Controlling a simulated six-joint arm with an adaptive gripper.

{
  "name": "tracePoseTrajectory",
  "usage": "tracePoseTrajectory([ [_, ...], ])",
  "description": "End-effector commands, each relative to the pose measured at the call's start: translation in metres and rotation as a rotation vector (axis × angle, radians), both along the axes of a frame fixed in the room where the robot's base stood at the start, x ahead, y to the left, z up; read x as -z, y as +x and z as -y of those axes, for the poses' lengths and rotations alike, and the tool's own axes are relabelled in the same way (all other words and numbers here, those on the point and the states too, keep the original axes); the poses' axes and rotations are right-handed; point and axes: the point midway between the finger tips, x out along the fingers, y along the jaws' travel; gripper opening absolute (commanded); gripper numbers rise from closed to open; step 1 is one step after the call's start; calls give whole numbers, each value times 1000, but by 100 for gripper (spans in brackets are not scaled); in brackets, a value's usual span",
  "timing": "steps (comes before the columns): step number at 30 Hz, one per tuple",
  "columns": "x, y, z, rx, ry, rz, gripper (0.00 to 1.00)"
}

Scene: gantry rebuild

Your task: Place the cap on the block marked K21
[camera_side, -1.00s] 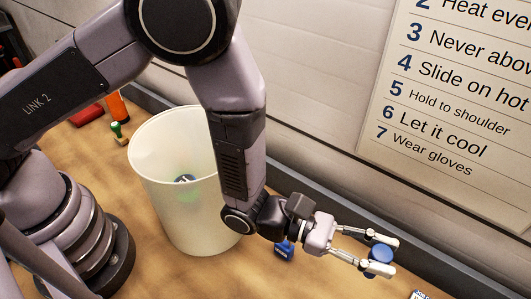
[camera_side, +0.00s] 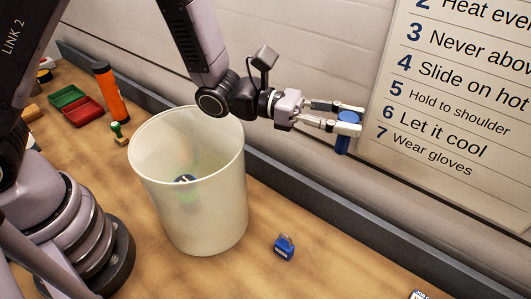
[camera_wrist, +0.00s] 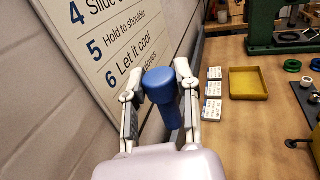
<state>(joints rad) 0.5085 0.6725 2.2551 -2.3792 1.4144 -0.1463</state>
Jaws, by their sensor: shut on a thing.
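My gripper (camera_side: 350,121) is shut on a blue piece (camera_side: 343,145) with a wide round head and a narrower stem, which looks like the cap. It is held upright, well above the bench and in front of the wall sign. In the wrist view the blue piece (camera_wrist: 161,85) sits between the two fingers. Several white labelled blocks stand in a row on the bench to its right: a far one (camera_wrist: 214,73), a middle one (camera_wrist: 213,88) and a near one (camera_wrist: 211,110). Their marks are too small to read, so I cannot tell which is K21.
A tall translucent bin (camera_side: 195,215) stands near my base, with something greenish inside. A small blue padlock-like object (camera_side: 284,247) lies right of it. A yellow tray (camera_wrist: 248,82) and green machine (camera_wrist: 275,30) are beyond the blocks. The wall sign (camera_side: 460,110) is close behind the gripper.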

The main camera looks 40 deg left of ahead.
Motion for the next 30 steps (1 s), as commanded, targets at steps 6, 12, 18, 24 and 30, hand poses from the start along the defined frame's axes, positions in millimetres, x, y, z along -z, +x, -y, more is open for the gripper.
tracePoseTrajectory([
  [6,4,34,-114,-50,-2,-2,0],
  [12,5,27,-215,-82,-1,-1,0],
  [18,3,-6,-300,-110,-2,2,0],
  [24,-1,-44,-350,-127,-2,2,0],
  [30,-5,-74,-378,-141,0,3,0],
])
